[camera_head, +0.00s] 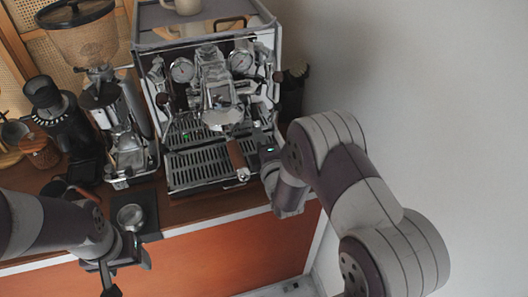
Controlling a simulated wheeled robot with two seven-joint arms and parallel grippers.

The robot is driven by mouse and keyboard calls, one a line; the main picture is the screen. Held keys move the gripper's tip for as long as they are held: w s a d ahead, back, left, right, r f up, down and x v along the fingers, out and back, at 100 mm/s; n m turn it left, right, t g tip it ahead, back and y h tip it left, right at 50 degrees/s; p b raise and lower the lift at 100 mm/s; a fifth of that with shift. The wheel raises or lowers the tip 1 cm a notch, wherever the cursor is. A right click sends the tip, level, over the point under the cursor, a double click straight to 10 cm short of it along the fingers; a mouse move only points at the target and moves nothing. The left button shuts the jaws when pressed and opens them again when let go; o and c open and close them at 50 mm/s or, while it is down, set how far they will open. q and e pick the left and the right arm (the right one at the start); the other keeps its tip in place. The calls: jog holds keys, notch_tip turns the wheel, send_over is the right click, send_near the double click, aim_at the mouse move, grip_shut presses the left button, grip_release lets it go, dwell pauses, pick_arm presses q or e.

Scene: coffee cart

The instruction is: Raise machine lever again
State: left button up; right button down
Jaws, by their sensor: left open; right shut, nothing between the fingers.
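The chrome espresso machine (205,110) stands at the back of the counter, with its group head (215,85) at the front centre. The lever is hard to tell apart from the chrome around the group head. A wooden handle (237,155) points down and forward below the group, over the drip tray. My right gripper (256,143) is at the machine's right front, beside the group and the handle. It is shut with nothing held; its fingertips are hard to make out against the machine. My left gripper (125,268) is open and empty in front of the counter's left part.
A grinder (110,120) with a hopper stands left of the machine, and a black device (60,115) further left. A metal cup (131,216) is on a black mat (150,213) near my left gripper. A mug (184,6) is on top of the machine. A bare wall is at right.

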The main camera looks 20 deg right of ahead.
aim_at(256, 118)
jog(key=shift+a+r, duration=0.1)
jog(key=shift+a, duration=0.05)
jog(key=shift+s+r, duration=0.25)
jog(key=shift+s, duration=0.05)
jog(key=shift+w+r, duration=0.1)
jog(key=shift+r, duration=0.1)
notch_tip(256, 118, up, 4)
jog(key=p, duration=0.2)
jog(key=shift+p, duration=0.4)
notch_tip(256, 118, up, 5)
jog(key=s+p, duration=0.2)
jog(key=p, duration=0.1)
jog(key=w+f, duration=0.2)
jog(key=w, duration=0.1)
jog(key=shift+w+a+f, duration=0.1)
jog(key=shift+w+f, duration=0.1)
jog(key=shift+f, duration=0.1)
pick_arm(q)
jog(key=r, duration=0.5)
jog(key=shift+s+a+r, duration=0.1)
jog(key=shift+s+r, duration=0.2)
jog(key=shift+r, duration=0.1)
pick_arm(e)
jog(key=s+a, duration=0.1)
jog(key=s, duration=1)
jog(key=shift+s+f, duration=0.15)
jog(key=shift+f, duration=0.2)
